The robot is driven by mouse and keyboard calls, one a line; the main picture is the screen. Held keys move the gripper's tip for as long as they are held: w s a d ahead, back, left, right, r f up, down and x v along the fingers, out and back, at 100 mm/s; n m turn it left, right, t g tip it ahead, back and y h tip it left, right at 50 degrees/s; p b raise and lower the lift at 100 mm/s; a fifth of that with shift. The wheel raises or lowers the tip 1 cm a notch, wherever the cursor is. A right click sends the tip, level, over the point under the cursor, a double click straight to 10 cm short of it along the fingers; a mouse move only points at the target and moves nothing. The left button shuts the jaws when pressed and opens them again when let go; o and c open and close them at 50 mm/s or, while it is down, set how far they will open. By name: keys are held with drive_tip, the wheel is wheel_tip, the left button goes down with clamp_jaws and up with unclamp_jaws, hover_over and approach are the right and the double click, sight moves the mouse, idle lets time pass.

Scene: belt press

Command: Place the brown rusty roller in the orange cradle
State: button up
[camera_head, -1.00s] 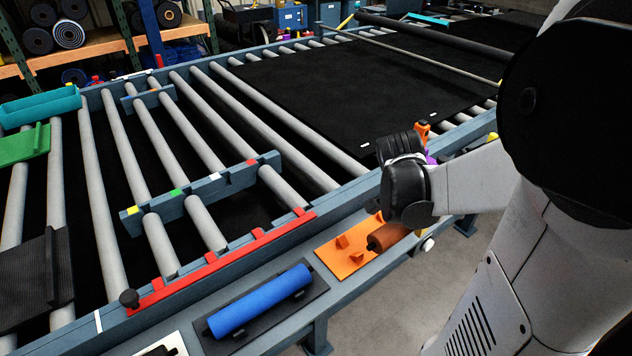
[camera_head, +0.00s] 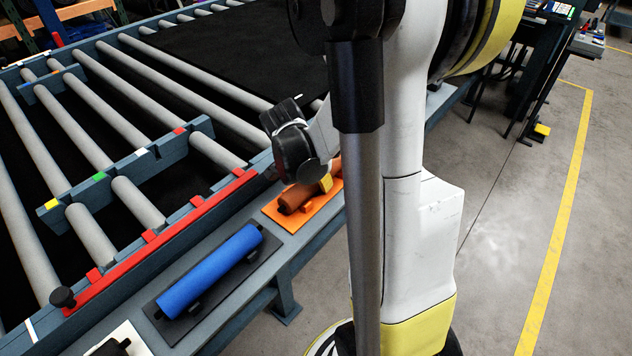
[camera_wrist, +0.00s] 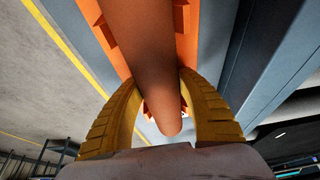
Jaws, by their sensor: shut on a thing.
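The brown rusty roller (camera_head: 298,196) lies lengthwise over the orange cradle (camera_head: 319,210) on the side shelf of the blue-grey frame. My gripper (camera_head: 326,184) is shut on the roller near its far end in the head view. In the wrist view, the yellow fingers (camera_wrist: 160,80) sit on both sides of the brown roller (camera_wrist: 150,50), with the orange cradle (camera_wrist: 93,15) beneath or beyond it. The roller looks lined up with the cradle. I cannot tell whether it rests on the supports. My arm hides part of the shelf.
A blue roller (camera_head: 212,270) lies in a black cradle (camera_head: 158,309) nearer on the same shelf. A red rail (camera_head: 170,243) and grey conveyor rollers (camera_head: 140,205) run on the left. A black belt (camera_head: 235,60) lies behind. Grey floor (camera_head: 500,230) is open on the right.

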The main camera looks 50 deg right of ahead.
drive_tip(key=shift+r, duration=0.1)
drive_tip(key=o, duration=1.4)
